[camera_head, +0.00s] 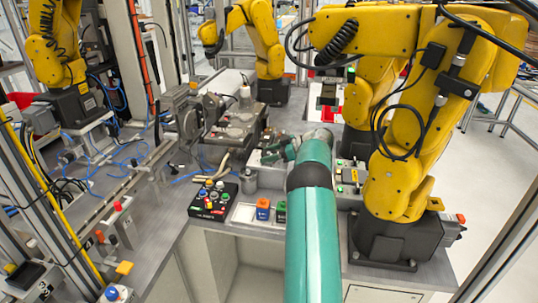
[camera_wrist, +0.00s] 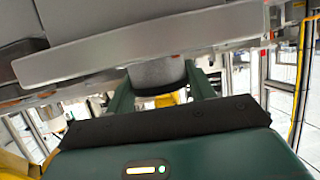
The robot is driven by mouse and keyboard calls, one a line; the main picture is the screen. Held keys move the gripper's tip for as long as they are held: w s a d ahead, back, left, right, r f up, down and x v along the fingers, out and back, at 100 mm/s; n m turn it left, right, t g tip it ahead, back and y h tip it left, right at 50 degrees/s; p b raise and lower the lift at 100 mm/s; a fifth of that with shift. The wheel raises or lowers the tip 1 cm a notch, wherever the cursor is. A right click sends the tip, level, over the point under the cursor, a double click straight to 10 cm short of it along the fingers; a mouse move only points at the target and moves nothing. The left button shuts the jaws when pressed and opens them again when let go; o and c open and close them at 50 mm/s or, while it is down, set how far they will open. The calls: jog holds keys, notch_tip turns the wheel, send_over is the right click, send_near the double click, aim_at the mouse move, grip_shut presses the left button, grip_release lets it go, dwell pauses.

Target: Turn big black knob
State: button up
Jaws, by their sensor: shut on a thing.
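In the wrist view, a big dark grey-black knob (camera_wrist: 158,75) with a rounded end sits between the two green fingers of my gripper (camera_wrist: 162,92). The fingers are shut on its sides. The knob projects from below a light grey metal edge. In the head view, my gripper (camera_head: 273,154) is at the far end of my teal arm, low over the grey workbench beside the metal fixture. The knob is too small or hidden by my gripper to make out there.
A black control box (camera_head: 213,201) with coloured buttons stands left of my arm. Large yellow robot arms (camera_head: 395,185) stand close on the right; another yellow arm (camera_head: 262,40) is behind. Cables and hoses cover the left bench.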

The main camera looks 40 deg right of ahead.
jog(key=shift+n+g+y, duration=1)
jog(key=shift+n, duration=0.2)
jog(key=o, duration=1)
jog(key=shift+c, duration=0.2)
jog(key=shift+m+t+h, duration=0.6)
jog(key=shift+m+t, duration=0.1)
jog(key=shift+m, duration=0.1)
